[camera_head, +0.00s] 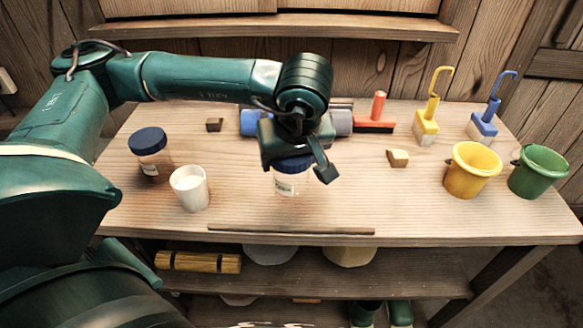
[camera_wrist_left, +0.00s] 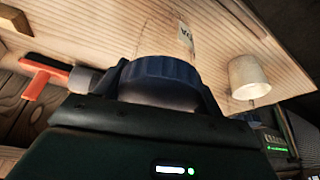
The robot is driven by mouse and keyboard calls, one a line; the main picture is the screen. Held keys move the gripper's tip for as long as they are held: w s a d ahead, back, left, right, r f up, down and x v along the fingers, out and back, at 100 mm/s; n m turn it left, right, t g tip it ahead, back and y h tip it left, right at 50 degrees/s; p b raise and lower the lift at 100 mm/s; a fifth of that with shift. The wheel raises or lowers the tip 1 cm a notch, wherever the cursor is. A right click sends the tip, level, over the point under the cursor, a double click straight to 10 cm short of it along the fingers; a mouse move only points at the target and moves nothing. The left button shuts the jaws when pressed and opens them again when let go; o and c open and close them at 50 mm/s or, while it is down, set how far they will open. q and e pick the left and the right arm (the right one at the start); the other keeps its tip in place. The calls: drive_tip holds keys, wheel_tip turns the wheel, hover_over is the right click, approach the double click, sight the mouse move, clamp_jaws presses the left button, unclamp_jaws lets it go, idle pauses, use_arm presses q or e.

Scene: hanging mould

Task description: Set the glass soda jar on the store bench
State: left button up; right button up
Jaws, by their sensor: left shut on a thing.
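My left gripper (camera_head: 298,170) reaches over the middle of the wooden bench (camera_head: 330,215) and is shut on a clear glass jar (camera_head: 288,187) with a blue lid. The jar hangs below the gripper, looks upright and has a pale label, too small to read fully. I cannot tell whether its base touches the bench. In the left wrist view its ribbed blue lid (camera_wrist_left: 162,75) sits between the fingers. A second jar (camera_head: 150,152) with a dark blue lid and brownish contents stands at the left of the bench. My right gripper is not in view.
A white cup (camera_head: 190,189) stands left of the held jar. A thin strip (camera_head: 290,230) lies along the front. Bench between block and strip is clear.

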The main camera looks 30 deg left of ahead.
use_arm(q)
wheel_tip(320, 180, down, 4)
drive_tip(key=shift+r, duration=0.1)
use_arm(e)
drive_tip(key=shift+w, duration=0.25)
use_arm(q)
drive_tip(key=shift+f, duration=0.25)
drive_tip(key=o, duration=1.1)
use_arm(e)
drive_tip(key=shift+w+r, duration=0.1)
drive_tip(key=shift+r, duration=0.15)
use_arm(q)
drive_tip(key=shift+r, duration=0.15)
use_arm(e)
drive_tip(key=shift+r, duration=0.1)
